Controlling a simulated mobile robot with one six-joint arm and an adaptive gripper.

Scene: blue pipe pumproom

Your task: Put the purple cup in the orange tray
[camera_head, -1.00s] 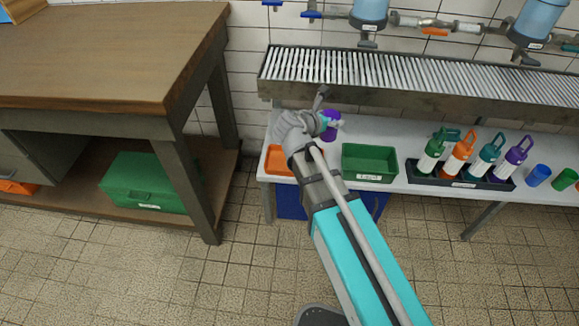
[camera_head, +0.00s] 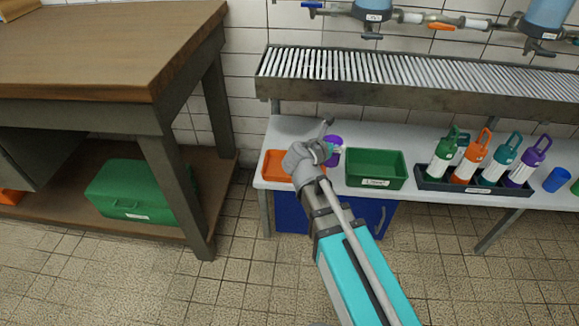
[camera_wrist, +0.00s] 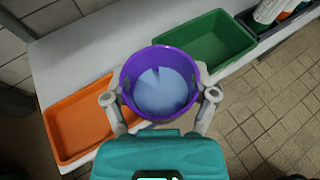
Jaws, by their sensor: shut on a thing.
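The purple cup (camera_wrist: 160,82) is between the fingers of my gripper (camera_wrist: 160,98) in the wrist view, and the gripper is shut on it. The cup is seen from above, its rim facing the camera and its inside pale blue. In the head view the cup (camera_head: 333,150) shows just right of my wrist, and the gripper (camera_head: 331,155) is partly hidden. The orange tray (camera_wrist: 61,128) lies left of the cup in the wrist view and looks empty where visible. In the head view my arm hides part of the orange tray (camera_head: 274,167).
A green tray (camera_head: 376,182) stands right of the cup on the white table (camera_head: 292,128). Farther right are a dark rack (camera_head: 474,189) of several bottles and a blue cup (camera_head: 557,179). A slatted metal shelf (camera_head: 400,95) hangs above the table. A wooden workbench (camera_head: 100,100) stands at left.

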